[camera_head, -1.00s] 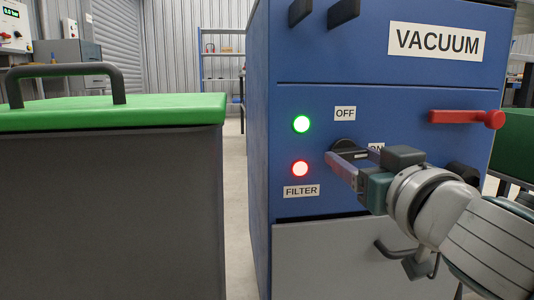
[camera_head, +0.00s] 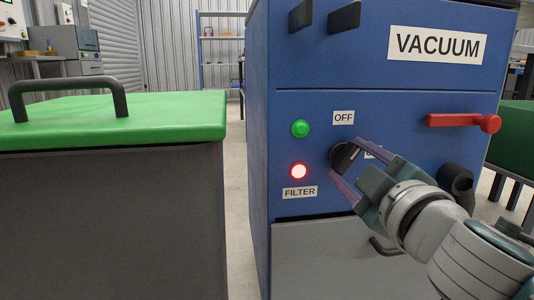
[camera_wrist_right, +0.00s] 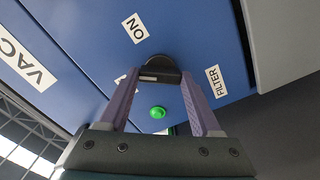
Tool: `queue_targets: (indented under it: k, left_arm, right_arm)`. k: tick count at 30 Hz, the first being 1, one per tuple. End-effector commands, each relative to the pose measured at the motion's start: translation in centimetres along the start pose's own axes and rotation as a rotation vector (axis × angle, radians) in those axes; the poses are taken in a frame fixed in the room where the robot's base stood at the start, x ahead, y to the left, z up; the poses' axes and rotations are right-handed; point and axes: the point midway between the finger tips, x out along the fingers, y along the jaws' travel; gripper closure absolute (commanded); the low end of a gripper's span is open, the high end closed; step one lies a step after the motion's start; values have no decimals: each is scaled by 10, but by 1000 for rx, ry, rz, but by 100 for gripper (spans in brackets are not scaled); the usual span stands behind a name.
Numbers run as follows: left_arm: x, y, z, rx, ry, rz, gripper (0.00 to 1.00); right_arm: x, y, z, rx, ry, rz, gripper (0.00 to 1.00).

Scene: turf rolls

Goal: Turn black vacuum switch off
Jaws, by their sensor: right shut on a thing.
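The black vacuum switch (camera_head: 342,157) is a round knob on the blue vacuum cabinet's front (camera_head: 400,105), below the OFF label (camera_head: 343,117). My right gripper (camera_head: 345,159) is shut on it, one finger above right and one below left. The right wrist view shows the knob (camera_wrist_right: 160,68) between the fingertips. The ON label is mostly hidden behind a finger in the head view but clear in the wrist view (camera_wrist_right: 135,28). The green lamp (camera_head: 300,129) looks dull; the red lamp (camera_head: 298,171) above the FILTER label glows. My left gripper is out of view.
A red lever handle (camera_head: 463,121) sticks out to the right above my right arm. A dark round fitting (camera_head: 457,184) is close behind my wrist. A green-lidded grey bin (camera_head: 110,120) stands left, with a gap of floor before the cabinet.

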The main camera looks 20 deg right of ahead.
Motion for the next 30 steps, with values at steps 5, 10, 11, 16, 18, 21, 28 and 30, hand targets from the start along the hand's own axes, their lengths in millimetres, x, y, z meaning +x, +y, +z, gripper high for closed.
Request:
queue_targets:
  k: [5, 10, 11, 16, 18, 21, 28, 30]
  left_arm:
    - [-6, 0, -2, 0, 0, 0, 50]
    - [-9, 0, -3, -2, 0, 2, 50]
    - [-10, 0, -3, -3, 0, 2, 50]
    - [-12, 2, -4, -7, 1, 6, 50]
    - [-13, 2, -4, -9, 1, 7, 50]
    - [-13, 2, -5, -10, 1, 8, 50]
    - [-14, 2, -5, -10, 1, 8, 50]
    - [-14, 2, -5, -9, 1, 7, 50]
  right_arm:
    - [0, 1, 0, -167, -1, -1, 91]
    - [0, 0, 0, -318, -1, -1, 91]
    - [0, 0, 0, -342, -1, -1, 91]
    - [0, 0, 0, -463, -1, -1, 91]
    - [0, 0, 0, -503, 0, -1, 91]
    - [0, 0, 0, -550, 0, -1, 91]
    - [0, 0, 0, -615, 0, -1, 91]
    - [0, 0, 0, -623, 0, -1, 91]
